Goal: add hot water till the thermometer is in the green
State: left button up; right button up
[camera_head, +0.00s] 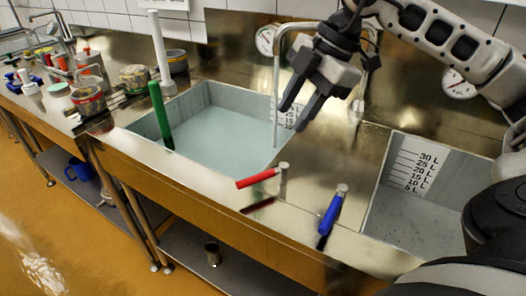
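The left basin (140,124) holds pale water (225,140). A round dial thermometer (265,40) is on the wall behind it; its reading is too small to tell. The red tap lever (258,178) on the front ledge points left from its post. The blue lever (329,215) points toward the front edge. A grey arched spout (277,48) stands behind, and a thin pale vertical line, seemingly a water stream (276,120), runs down from it into the left basin. My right gripper (293,116) is open and empty above that basin's right side, covering part of its level scale. My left gripper is out of view.
The right basin (410,215) has a litre scale and a second dial (459,84) behind it. Jars and pots (89,100) crowd the counter at left.

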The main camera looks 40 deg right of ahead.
aim_at(254, 177)
jog(key=x, duration=1.6)
jog(key=shift+a+p, duration=0.15)
jog(key=shift+p, duration=0.25)
jog(key=shift+r, duration=0.1)
grip_shut()
